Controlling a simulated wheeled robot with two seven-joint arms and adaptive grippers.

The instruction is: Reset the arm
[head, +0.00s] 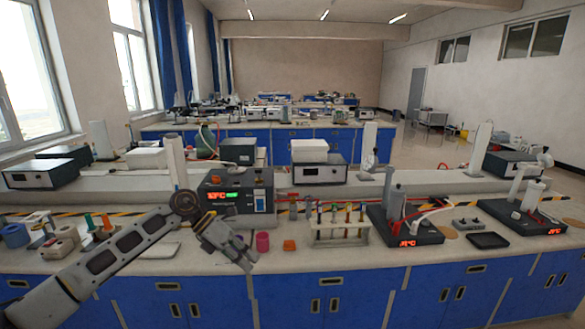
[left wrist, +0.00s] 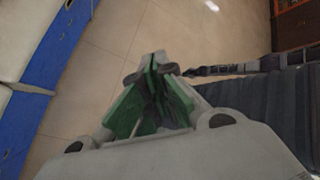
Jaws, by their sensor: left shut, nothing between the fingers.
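My left arm comes in from the lower left in the head view. Its gripper (head: 247,264) hangs at the front edge of the lab bench (head: 335,259), pointing down and to the right. In the left wrist view the green-padded fingers of my left gripper (left wrist: 157,62) are closed together with nothing between them, above the tiled floor (left wrist: 175,30). My right gripper shows in neither view.
A pink cup (head: 262,242) and an orange block (head: 289,245) stand just right of my left gripper. A test tube rack (head: 341,232) and a black heating device (head: 405,232) stand farther right. A digital instrument (head: 238,190) is behind the gripper. Blue cabinets (head: 365,300) are below.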

